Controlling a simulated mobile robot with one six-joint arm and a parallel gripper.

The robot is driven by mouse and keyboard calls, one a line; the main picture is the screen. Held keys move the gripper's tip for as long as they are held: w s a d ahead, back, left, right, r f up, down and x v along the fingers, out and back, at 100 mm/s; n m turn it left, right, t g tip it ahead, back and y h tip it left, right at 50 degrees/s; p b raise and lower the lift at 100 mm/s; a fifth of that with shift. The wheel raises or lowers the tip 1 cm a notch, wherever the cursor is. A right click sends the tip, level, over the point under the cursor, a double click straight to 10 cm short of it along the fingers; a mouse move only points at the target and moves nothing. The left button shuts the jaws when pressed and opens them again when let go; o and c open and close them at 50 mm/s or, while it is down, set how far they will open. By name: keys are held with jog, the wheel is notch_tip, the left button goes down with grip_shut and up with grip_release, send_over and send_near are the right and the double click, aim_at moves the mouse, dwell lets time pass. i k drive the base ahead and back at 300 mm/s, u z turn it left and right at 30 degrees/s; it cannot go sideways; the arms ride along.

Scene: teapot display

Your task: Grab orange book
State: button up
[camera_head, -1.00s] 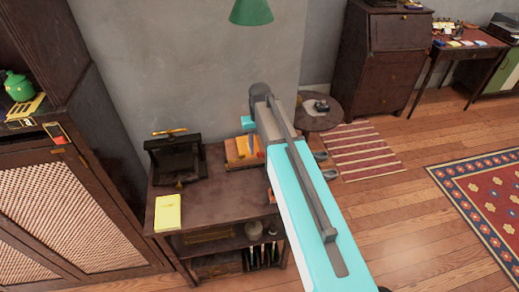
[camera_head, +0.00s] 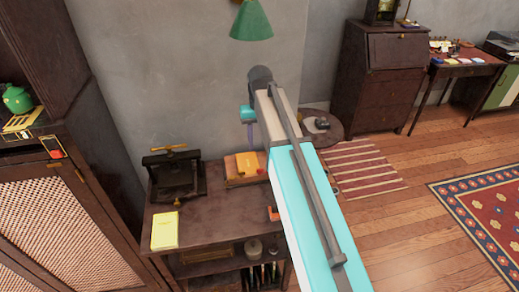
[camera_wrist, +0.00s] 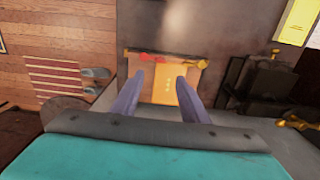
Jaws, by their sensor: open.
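The orange book (camera_head: 248,163) lies on a brown tray or stand (camera_head: 233,182) at the back right of the dark wooden table, partly hidden by my arm in the head view. In the wrist view the orange book (camera_wrist: 165,84) shows between and beyond my fingers, and a brighter orange panel lies on its right part. My gripper (camera_wrist: 163,80) is open and empty, its two purple fingers spread apart. In the head view my gripper (camera_head: 251,133) hangs above the book, apart from it.
A yellow book (camera_head: 165,230) lies at the table's front left, also in the wrist view (camera_wrist: 298,22). A black press (camera_head: 174,175) stands behind it. A small orange object (camera_head: 273,213) is near my arm. A green lamp (camera_head: 251,20) hangs above. The table's middle is clear.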

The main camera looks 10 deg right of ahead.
aim_at(248, 165)
jog(key=u, duration=0.05)
jog(key=k, duration=1)
jog(key=z, duration=0.05)
